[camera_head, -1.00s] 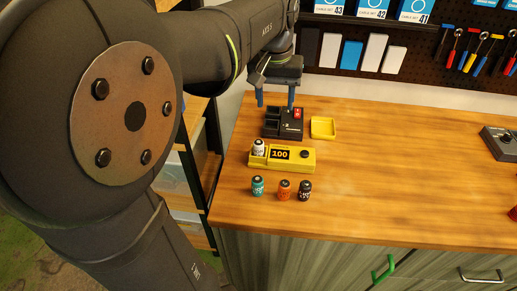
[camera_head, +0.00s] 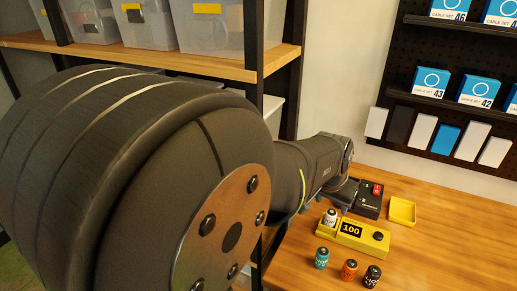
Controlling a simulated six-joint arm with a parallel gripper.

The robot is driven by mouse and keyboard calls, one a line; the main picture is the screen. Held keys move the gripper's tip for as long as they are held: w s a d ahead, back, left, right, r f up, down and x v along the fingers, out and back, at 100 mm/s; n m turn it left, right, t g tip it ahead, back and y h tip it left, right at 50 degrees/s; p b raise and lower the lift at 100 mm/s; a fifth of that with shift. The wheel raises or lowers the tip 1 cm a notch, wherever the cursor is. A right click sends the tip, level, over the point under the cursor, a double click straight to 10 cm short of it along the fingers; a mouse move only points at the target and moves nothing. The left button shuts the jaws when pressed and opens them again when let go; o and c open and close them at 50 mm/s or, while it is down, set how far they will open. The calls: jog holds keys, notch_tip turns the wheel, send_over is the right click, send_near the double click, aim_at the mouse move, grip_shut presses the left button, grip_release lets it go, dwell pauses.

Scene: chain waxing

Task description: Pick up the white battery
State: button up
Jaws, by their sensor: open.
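The white battery (camera_head: 330,218) stands upright at the left end of the yellow tester (camera_head: 362,236), whose display reads 100. My gripper (camera_head: 341,193) is above and behind the white battery, over the left part of the black charger (camera_head: 369,200). It is small and dark here, with its fingers hard to make out. It is open, holds nothing that I can see, and is apart from the white battery.
A teal battery (camera_head: 321,258), an orange battery (camera_head: 349,270) and a black battery (camera_head: 372,276) stand in front of the tester. A yellow tray (camera_head: 402,211) lies right of the charger. The wooden bench (camera_head: 455,245) is clear to the right.

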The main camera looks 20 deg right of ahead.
aim_at(332, 212)
jog(key=shift+x, duration=3.75)
grip_shut()
jog(key=shift+r, duration=0.15)
